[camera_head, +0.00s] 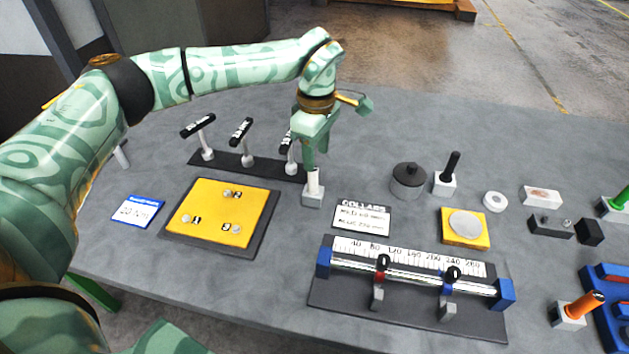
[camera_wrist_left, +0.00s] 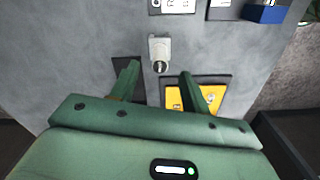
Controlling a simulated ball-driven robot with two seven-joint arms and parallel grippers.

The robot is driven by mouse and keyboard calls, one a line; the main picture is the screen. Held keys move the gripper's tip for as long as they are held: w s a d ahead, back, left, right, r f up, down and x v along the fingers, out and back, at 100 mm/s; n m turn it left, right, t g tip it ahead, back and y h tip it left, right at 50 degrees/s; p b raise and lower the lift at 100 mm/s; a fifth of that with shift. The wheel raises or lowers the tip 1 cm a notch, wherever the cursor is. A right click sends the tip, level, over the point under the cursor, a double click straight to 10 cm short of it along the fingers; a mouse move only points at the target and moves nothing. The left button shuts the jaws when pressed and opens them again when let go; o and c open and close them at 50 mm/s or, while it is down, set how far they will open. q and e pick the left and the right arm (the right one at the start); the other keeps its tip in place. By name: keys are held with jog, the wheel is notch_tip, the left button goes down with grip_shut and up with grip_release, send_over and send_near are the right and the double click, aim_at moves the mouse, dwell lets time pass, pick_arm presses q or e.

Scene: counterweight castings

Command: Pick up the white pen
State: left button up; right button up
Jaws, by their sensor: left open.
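The white pen (camera_head: 313,181) stands upright in a small light grey block (camera_head: 312,198) near the middle of the table. My left gripper (camera_head: 311,162) points down right above the pen, its fingers near the pen's top. In the left wrist view its two fingers (camera_wrist_left: 158,69) are spread apart, with the grey block (camera_wrist_left: 160,46) and the dark-looking pen end (camera_wrist_left: 159,67) between and just beyond the tips. It is open and holds nothing. Whether a finger touches the pen cannot be told. My right gripper is not in view.
A dark rack with black-topped levers (camera_head: 241,160) stands just left of the pen. A yellow board (camera_head: 224,210), a COLLARS card (camera_head: 362,218) and a ruler rail (camera_head: 410,265) lie nearer. A black pen (camera_head: 451,165) in a white block and a dark grey weight (camera_head: 408,181) stand to the right.

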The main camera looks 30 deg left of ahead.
aim_at(313, 178)
pick_arm(q)
notch_tip(313, 178, down, 2)
jog(key=shift+w+f, duration=0.1)
jog(key=shift+f, duration=0.55)
jog(key=f, duration=0.1)
jog(key=f+b, duration=0.1)
jog(key=f, duration=0.3)
jog(key=shift+a, duration=0.35)
jog(key=c, duration=1)
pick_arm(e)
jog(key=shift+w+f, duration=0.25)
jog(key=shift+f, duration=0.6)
